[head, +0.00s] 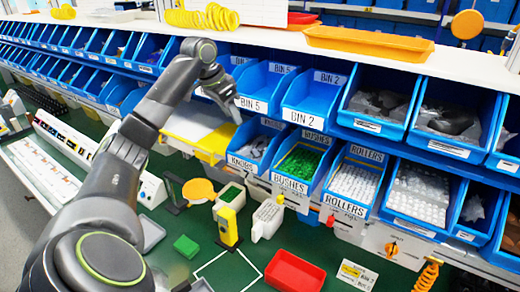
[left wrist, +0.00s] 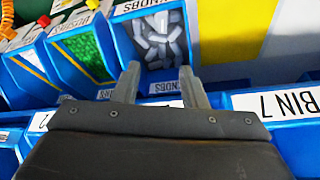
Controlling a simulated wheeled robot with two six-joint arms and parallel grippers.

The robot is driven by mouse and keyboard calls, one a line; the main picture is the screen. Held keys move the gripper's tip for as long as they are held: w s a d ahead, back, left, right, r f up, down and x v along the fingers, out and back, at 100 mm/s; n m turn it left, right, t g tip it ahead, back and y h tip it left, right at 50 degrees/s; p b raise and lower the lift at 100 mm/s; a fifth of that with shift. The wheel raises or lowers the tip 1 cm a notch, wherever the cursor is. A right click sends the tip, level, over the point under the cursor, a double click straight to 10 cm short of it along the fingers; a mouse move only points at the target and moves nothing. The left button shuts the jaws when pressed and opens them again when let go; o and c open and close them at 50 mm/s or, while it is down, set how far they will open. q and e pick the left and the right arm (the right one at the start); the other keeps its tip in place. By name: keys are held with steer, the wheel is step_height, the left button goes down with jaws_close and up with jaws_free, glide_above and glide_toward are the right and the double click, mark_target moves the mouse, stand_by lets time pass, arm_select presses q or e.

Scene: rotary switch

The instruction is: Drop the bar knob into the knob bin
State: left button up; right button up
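The knob bin (head: 241,163) is a blue bin labelled KNOBS in the lower row of the rack. It holds several grey pieces, which show closer in the left wrist view (left wrist: 158,40). I cannot tell whether the bar knob is among them. My left gripper (head: 234,116) is above and in front of this bin, with its fingers pointing toward it. In the left wrist view the gripper's two fingers (left wrist: 160,72) stand apart with nothing visible between them, and the bin's mouth shows beyond. My right gripper is not in view.
To the right are the bushes bin (head: 289,184) with green pieces and the rollers bin (head: 345,206). Upper bins such as BIN 5 (head: 252,104) overhang close by.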

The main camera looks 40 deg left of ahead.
arm_select(q)
steer(key=v, duration=1.1)
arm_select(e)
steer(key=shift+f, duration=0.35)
arm_select(q)
steer(key=shift+f, duration=0.15)
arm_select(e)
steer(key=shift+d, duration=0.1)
arm_select(q)
steer(key=shift+s, duration=0.1)
